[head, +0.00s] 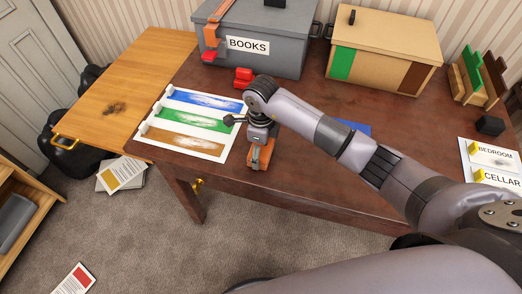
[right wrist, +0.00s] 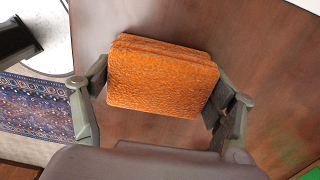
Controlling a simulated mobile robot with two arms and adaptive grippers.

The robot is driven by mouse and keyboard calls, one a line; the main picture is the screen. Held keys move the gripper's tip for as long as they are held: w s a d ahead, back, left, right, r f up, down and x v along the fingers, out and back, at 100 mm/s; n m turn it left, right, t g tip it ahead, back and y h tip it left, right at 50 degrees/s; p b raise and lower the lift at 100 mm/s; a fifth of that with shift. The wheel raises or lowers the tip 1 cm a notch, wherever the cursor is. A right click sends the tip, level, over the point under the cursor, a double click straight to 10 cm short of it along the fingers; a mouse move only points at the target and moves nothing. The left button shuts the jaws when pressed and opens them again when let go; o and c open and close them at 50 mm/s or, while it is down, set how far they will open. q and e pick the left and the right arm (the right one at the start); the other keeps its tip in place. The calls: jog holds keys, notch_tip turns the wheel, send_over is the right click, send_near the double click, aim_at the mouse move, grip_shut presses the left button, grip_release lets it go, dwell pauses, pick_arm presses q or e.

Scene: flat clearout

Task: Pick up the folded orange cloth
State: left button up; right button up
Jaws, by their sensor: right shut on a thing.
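The folded orange cloth (right wrist: 162,82) is a thick, textured stack of layers and fills the middle of the right wrist view. My right gripper (right wrist: 160,92) has one finger against its left side and the other against its right side, shut on it. In the head view, the cloth (head: 267,154) shows in part under my right gripper (head: 260,150), near the front edge of the brown table (head: 300,190). I cannot tell whether the cloth touches the tabletop. My left gripper is not in view.
A white sheet (head: 150,150) with blue, green and brown stripes lies left of the gripper. A grey BOOKS box (head: 280,55) and a tan box (head: 385,60) stand behind. Small red things (head: 243,77) sit before the grey box. BEDROOM and CELLAR labels (head: 494,153) lie at the right.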

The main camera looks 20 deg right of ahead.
jog(key=shift+r, duration=0.15)
notch_tip(320, 180, up, 20)
jog(key=shift+b, duration=0.4)
jog(key=o, duration=0.6)
jog(key=c, duration=0.5)
